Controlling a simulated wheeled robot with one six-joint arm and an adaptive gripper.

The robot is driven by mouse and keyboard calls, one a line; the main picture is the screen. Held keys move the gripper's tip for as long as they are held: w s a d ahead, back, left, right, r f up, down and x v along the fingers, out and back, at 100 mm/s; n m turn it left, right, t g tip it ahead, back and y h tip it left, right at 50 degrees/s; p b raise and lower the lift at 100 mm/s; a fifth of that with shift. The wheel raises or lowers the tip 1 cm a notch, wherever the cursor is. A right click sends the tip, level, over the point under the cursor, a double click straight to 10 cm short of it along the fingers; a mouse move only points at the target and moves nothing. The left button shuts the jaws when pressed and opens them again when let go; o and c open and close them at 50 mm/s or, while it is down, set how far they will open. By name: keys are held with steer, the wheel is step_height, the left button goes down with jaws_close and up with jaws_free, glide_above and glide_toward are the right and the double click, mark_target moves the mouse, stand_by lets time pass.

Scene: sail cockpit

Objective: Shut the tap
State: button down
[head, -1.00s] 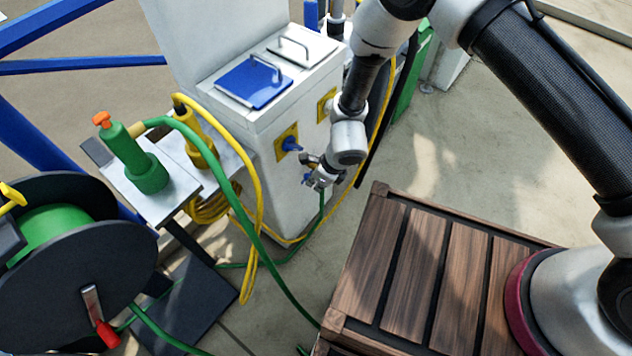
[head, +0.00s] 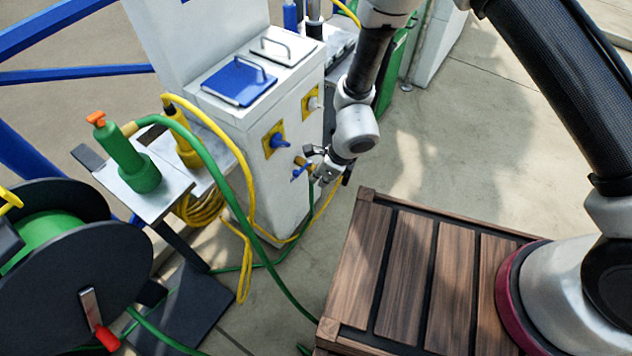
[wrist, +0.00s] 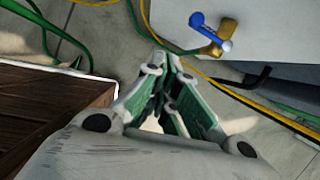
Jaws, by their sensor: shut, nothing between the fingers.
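The tap (wrist: 224,38) has a brass body and a blue lever and sticks out of the white cabinet's side. In the wrist view its lever (wrist: 210,31) points to the upper left, up and to the right of my fingers. In the head view the tap's blue lever (head: 299,172) shows just left of my gripper (head: 312,162), and the gripper partly hides the brass body. My gripper also shows in the wrist view (wrist: 162,78), with its fingers together and nothing between them. It appears apart from the tap in the wrist view.
The white cabinet (head: 240,118) carries yellow plates with a blue fitting (head: 278,140) and a white one (head: 314,103). Green and yellow hoses (head: 252,215) hang in front of it. A hose reel (head: 70,262) stands left. A slatted wooden deck (head: 400,265) lies right.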

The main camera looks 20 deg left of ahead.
steer(key=shift+s+v, duration=0.2)
steer(key=shift+v, duration=1.65)
